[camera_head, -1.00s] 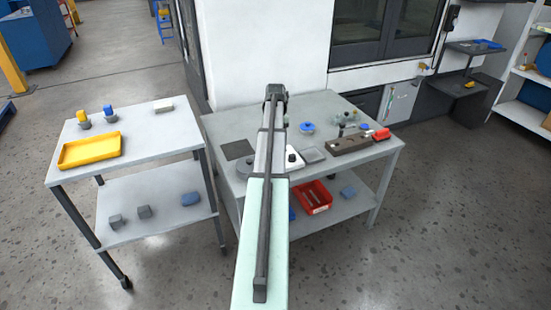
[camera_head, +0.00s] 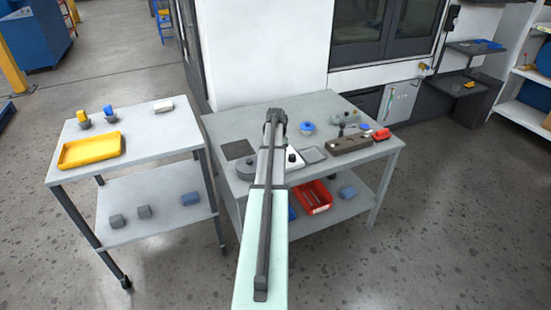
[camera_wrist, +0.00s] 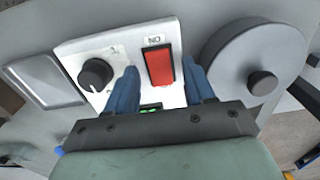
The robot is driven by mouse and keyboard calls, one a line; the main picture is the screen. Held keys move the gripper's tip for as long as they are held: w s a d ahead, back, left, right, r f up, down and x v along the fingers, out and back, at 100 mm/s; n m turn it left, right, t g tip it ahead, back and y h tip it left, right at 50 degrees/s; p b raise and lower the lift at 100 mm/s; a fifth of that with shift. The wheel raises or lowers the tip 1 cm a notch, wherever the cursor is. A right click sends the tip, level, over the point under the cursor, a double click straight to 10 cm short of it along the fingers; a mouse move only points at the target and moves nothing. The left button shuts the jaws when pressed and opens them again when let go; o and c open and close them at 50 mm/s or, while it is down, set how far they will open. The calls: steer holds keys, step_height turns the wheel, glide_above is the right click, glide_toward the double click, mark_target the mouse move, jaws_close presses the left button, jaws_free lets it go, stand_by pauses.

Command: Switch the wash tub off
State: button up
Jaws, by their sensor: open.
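A white control panel (camera_wrist: 118,43) carries a red rocker switch (camera_wrist: 160,67), a small label that reads ON upside down, a black round knob (camera_wrist: 96,74) and a small green-lit display (camera_wrist: 150,108). It shows partly behind my arm in the head view (camera_head: 294,159). My gripper (camera_wrist: 163,82) is open and empty, its blue fingers to the left and right of the red switch. I cannot tell whether they touch the panel. A grey round tub (camera_wrist: 240,60) with a dark knob stands right of the panel in the wrist view, and left of my arm in the head view (camera_head: 246,171).
A flat grey square tray (camera_wrist: 45,80) lies beside the panel. The grey table (camera_head: 225,125) also holds a blue-topped valve (camera_head: 307,128), a brown block (camera_head: 349,145) and a red item (camera_head: 382,134). A side table on the left holds a yellow tray (camera_head: 90,150).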

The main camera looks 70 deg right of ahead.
steer(key=shift+c, duration=0.3)
jaws_close()
steer(key=shift+w+d+g+y, duration=0.25)
steer(key=shift+d+g+y, duration=0.05)
steer(key=shift+g+y, duration=0.8)
steer(key=shift+o, duration=0.3)
jaws_free()
steer(key=v, duration=1.3)
steer(key=shift+r, duration=0.35)
